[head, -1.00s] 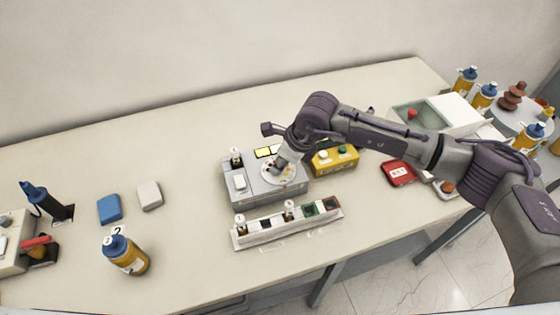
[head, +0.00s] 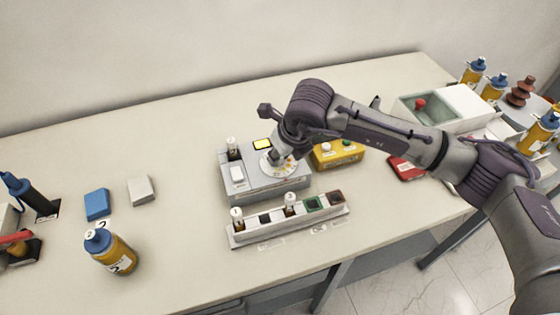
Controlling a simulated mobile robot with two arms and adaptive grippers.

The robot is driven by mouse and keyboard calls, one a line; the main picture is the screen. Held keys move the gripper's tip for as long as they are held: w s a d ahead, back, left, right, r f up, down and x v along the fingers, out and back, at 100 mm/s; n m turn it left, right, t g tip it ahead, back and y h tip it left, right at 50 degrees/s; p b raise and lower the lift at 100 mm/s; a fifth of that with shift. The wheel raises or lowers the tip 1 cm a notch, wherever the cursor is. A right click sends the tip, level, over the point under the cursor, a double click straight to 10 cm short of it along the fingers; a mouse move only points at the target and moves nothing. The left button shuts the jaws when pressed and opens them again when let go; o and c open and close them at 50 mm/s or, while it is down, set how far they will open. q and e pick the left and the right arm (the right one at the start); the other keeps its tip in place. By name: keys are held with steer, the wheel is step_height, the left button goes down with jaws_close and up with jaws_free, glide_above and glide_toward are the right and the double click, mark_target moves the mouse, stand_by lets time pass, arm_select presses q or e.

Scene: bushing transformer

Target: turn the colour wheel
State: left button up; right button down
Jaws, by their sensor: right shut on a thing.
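The colour wheel (head: 268,169) is a pale disc with small coloured marks on top of a grey tester box (head: 238,192) in the middle of the table. My right gripper (head: 279,158) reaches down onto the wheel from the right and is shut on it; its fingertips are mostly hidden by the wrist. The box also has a small yellow display (head: 262,144), a vial in a socket (head: 232,149) and a white button (head: 237,174). My left gripper does not show.
A rack (head: 265,233) with vials and coloured blocks stands in front of the box. A yellow button box (head: 337,155) is close on the right. A blue-capped bottle (head: 112,252), a blue block (head: 97,204) and a white block (head: 141,190) are at left. The back of the table is clear.

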steer(key=shift+m+h+b, duration=0.4)
steer(key=shift+m+b, duration=0.7)
steer(key=shift+b, duration=0.15)
steer(key=c, duration=1)
jaws_free()
steer(key=shift+o, duration=0.2)
steer(key=v, duration=1.2)
steer(key=shift+s, duration=0.2)
